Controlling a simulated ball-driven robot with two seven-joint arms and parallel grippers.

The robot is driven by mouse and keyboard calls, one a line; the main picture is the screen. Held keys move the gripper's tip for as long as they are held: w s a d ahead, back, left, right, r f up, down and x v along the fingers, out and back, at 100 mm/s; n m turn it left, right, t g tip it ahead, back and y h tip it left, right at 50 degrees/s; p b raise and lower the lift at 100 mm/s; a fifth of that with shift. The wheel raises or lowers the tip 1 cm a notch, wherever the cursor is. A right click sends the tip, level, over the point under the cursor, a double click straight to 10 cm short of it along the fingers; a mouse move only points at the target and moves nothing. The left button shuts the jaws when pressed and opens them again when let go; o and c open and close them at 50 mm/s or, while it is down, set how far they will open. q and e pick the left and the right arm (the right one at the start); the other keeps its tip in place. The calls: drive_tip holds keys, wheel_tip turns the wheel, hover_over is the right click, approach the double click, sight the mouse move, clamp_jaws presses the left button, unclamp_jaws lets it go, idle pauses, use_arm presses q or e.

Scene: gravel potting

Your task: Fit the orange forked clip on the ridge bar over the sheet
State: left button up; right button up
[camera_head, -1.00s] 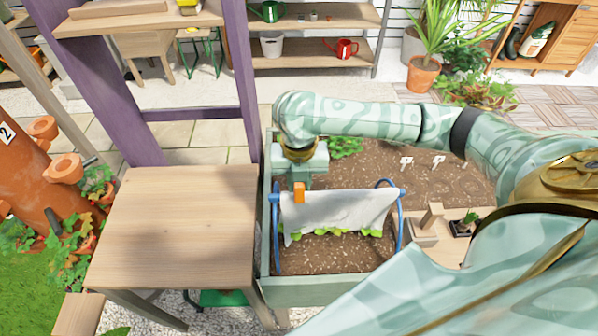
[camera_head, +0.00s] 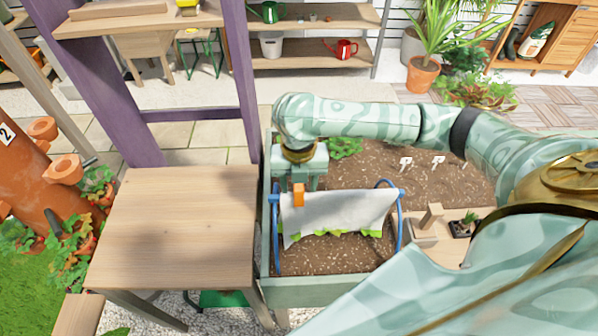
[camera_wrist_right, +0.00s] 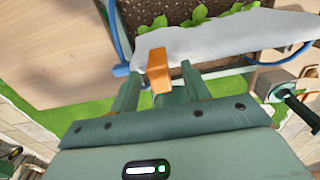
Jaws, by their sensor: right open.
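The orange forked clip (camera_head: 298,194) sits upright at the left end of the ridge bar (camera_head: 402,192), over the white sheet (camera_head: 340,211). The sheet hangs from the bar between two blue hoops (camera_head: 276,230). My right gripper (camera_head: 304,181) is just behind the clip. In the right wrist view, the right gripper's fingers (camera_wrist_right: 162,90) are spread, with the orange clip (camera_wrist_right: 158,71) beyond and between their tips, apart from both. The sheet also shows there (camera_wrist_right: 215,38). The clip's prongs are hidden, so I cannot tell how deep it sits. My left gripper is out of view.
The hoops stand in a green planter bed (camera_head: 320,291) with soil and leafy plants. A bare wooden table (camera_head: 180,225) is on the left. A wooden block holder (camera_head: 424,236) and a small potted plant (camera_head: 463,227) stand to the right.

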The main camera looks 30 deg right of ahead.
wheel_tip(320, 180, up, 15)
drive_tip(key=p, duration=0.6)
drive_tip(key=shift+r, duration=0.15)
